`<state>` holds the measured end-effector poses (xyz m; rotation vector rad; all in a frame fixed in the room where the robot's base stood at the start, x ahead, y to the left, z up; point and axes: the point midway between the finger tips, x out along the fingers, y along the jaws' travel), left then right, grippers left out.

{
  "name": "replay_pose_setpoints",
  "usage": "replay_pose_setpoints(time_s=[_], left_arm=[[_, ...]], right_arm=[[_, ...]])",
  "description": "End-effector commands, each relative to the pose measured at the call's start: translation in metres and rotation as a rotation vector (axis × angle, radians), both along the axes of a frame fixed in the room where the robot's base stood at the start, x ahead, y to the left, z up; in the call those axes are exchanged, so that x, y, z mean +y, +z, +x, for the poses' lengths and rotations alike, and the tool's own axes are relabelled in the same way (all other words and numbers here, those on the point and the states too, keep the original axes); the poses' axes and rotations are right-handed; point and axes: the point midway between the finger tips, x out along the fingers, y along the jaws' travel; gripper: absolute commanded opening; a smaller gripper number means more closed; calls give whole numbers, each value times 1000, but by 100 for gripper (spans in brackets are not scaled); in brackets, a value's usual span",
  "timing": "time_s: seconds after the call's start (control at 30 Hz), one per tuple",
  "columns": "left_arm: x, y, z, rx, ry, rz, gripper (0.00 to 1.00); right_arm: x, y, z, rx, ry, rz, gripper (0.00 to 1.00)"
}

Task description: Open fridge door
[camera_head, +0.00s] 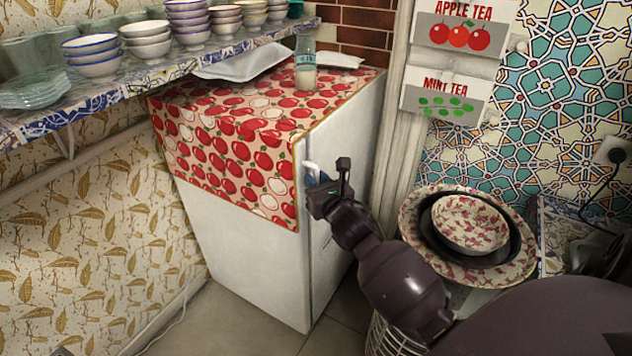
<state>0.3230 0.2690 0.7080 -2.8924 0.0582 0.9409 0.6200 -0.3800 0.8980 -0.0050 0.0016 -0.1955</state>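The white fridge (240,262) stands against the wall in the middle of the head view, with a red pomegranate-patterned cloth (235,140) over its top and hanging down one face. A narrow vertical seam runs down near its front corner, and no gap shows, so the door looks closed. A small pale handle (311,168) sticks out by that corner, just below the cloth top. My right gripper (331,172) is at the handle, its fingers apart. One dark finger stands to the right of the handle; the other is partly hidden beside it. Contact cannot be told. My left gripper is not in view.
A glass bottle (305,72) and a white tray (250,63) are on top of the fridge. A tiled shelf (120,92) with stacked bowls hangs at left. Patterned bowls (470,223) sit on a wire basket (390,338) at right. Some floor (225,325) is clear before the fridge.

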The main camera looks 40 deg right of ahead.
Motion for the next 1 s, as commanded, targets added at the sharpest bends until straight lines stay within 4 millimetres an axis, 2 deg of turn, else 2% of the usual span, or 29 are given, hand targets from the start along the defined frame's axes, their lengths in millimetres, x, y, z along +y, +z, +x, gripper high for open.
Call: replay_pose_setpoints(time_s=[0.23, 0.4, 1.0], left_arm=[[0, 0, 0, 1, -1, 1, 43], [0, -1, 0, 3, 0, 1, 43], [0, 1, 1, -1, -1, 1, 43]], right_arm=[[0, 0, 1, 0, 0, 0, 22], [0, 0, 1, 0, 0, 0, 0], [2, 0, -1, 0, 1, -1, 0]])
